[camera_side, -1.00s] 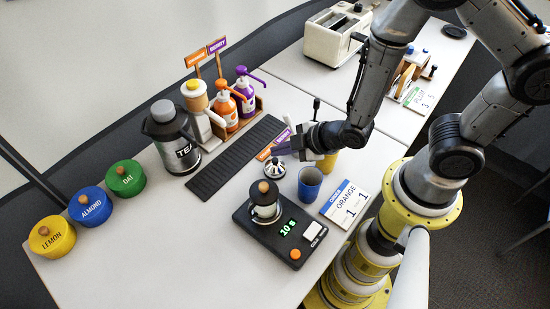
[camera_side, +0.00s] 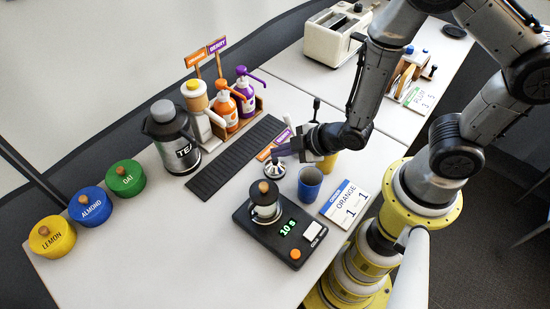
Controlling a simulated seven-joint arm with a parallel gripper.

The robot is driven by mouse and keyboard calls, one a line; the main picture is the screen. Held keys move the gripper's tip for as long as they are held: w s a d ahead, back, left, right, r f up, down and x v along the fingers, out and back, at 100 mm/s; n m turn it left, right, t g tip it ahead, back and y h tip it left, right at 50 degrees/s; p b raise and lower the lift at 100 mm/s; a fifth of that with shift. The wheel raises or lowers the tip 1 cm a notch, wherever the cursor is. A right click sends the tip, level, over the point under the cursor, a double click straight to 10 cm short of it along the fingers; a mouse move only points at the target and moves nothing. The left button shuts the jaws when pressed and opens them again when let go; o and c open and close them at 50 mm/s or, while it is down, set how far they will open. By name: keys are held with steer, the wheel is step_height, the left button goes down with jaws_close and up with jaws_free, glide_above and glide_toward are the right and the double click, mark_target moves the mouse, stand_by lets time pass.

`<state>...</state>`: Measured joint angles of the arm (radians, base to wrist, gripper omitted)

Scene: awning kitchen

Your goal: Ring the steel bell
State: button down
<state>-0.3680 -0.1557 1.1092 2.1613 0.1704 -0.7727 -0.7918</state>
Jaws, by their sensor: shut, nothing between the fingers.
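The small steel bell (camera_side: 275,169) stands on the white counter, behind the black scale and left of the blue cup. My gripper (camera_side: 280,153) is shut and empty, with its dark fingertips directly over the top of the bell. The fingertips hide the bell's top, and they are at or very close to it; I cannot tell whether they touch.
The blue cup (camera_side: 309,184) and a yellow cup (camera_side: 328,161) stand close by on the right. The black scale (camera_side: 268,240) with a small press (camera_side: 265,203) is in front. Syrup pump bottles (camera_side: 226,111) and a tea urn (camera_side: 172,140) stand behind left.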

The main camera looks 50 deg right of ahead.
mark_target(280, 164)
steer(key=shift+f, duration=0.6)
stand_by(0.7)
steer(key=shift+r, duration=0.85)
steer(key=shift+r, duration=2.5)
